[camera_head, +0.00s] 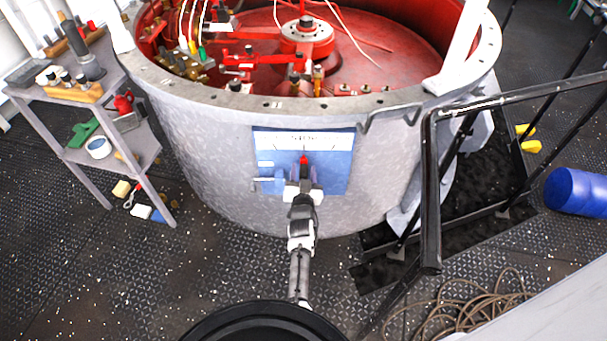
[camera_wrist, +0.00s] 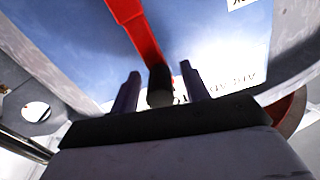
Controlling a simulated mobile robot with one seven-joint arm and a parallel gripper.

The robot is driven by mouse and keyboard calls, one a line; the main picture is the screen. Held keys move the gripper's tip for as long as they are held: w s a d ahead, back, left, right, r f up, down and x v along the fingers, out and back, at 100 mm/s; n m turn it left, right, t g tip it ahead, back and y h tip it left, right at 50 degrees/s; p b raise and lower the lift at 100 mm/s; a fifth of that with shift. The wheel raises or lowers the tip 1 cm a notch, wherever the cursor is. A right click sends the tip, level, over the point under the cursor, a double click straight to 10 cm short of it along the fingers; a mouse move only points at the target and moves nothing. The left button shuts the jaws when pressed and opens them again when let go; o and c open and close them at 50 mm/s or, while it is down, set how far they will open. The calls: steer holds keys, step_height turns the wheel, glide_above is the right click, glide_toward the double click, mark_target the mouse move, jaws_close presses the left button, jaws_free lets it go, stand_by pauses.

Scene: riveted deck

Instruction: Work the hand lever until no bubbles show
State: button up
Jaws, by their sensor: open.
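The hand lever (camera_wrist: 137,28) is a red bar with a dark end knob (camera_wrist: 160,86) in the wrist view. Its red part also shows small in the head view (camera_head: 304,160), in front of a blue panel (camera_head: 340,172) on the tank's outer wall. My gripper (camera_wrist: 160,92) is open, with one finger on each side of the dark knob. A gap shows beside the knob, at least on the left. In the head view my gripper (camera_head: 303,182) reaches the panel and hides part of it. I cannot make out any bubbles.
The grey round tank (camera_head: 215,160) has a red interior with fittings and hoses. A handle bar (camera_head: 390,112) and black handrail (camera_head: 430,190) stand right of the panel. A loaded shelf cart (camera_head: 75,90) is left. Coiled hose (camera_head: 460,305) and a blue cylinder (camera_head: 578,192) lie right.

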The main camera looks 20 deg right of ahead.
steer(key=shift+w, duration=0.2)
jaws_close()
steer(key=shift+w+a+f+b, duration=0.15)
steer(key=shift+f+b, duration=0.1)
steer(key=shift+b, duration=0.85)
steer(key=a+b, duration=0.1)
steer(key=b, duration=0.1)
steer(key=a+n+b, duration=0.1)
steer(key=b, duration=0.2)
steer(key=shift+w+f, duration=0.1)
steer(key=shift+w, duration=0.25)
steer(key=a+n+b, duration=0.1)
steer(key=w+a+n+b, duration=0.1)
steer(key=b, duration=0.1)
steer(key=a+b, duration=0.1)
steer(key=b, duration=0.1)
steer(key=shift+w+a+f+n, duration=0.15)
steer(key=shift+f+n, duration=0.2)
steer(key=shift+n, duration=0.05)
steer(key=shift+w+a+n+b, duration=0.15)
steer(key=shift+a+n+b, duration=0.25)
steer(key=shift+a+b, duration=0.25)
steer(key=shift+d+r, duration=0.1)
steer(key=shift+d, duration=0.05)
